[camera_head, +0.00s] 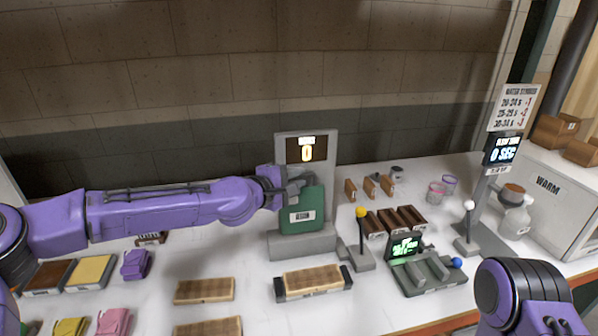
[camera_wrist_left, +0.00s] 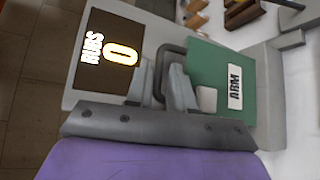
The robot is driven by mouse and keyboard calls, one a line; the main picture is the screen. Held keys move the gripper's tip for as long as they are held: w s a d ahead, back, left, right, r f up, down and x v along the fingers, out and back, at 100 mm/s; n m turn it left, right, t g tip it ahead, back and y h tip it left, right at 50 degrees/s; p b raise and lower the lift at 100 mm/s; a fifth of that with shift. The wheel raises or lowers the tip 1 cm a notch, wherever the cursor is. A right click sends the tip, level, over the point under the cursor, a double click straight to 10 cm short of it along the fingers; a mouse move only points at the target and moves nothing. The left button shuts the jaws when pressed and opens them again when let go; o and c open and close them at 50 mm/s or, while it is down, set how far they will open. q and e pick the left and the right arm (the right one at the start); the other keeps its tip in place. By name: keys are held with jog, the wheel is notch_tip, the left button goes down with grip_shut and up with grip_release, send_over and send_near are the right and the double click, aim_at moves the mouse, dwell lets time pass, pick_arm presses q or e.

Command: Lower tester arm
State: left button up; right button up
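The tester arm is a green block (camera_head: 302,212) labelled ARM, upright on a grey base (camera_head: 300,243) in front of a grey panel. The panel's display (camera_head: 306,149) reads 0, with RUBS beside it in the wrist view. A dark loop handle (camera_wrist_left: 168,47) sticks out of the block's side. My left gripper (camera_wrist_left: 163,72) is at this handle, its fingers close on either side of the bar and seemingly shut on it. In the head view my left gripper (camera_head: 293,184) partly covers the block's top. Of my right arm only a purple link shows; its gripper is out of view.
A yellow-knobbed lever (camera_head: 362,213) and brown trays stand right of the tester. A wooden block in a dark holder (camera_head: 313,281) lies in front. A green-screen device (camera_head: 405,246), a white-knobbed lever (camera_head: 469,206) and the WARM cabinet (camera_head: 555,195) are further right.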

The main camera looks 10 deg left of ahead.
pick_arm(q)
jog(key=shift+w+d+f, duration=0.2)
jog(key=shift+w+f, duration=0.05)
jog(key=shift+w, duration=0.4)
jog(key=shift+w+d+f, duration=0.2)
jog(key=shift+w+f, duration=0.05)
jog(key=shift+w, duration=0.35)
jog(key=shift+s+a+r, duration=0.1)
jog(key=shift+s+r, duration=0.2)
jog(key=shift+s, duration=0.15)
grip_shut()
jog(key=shift+w, duration=0.1)
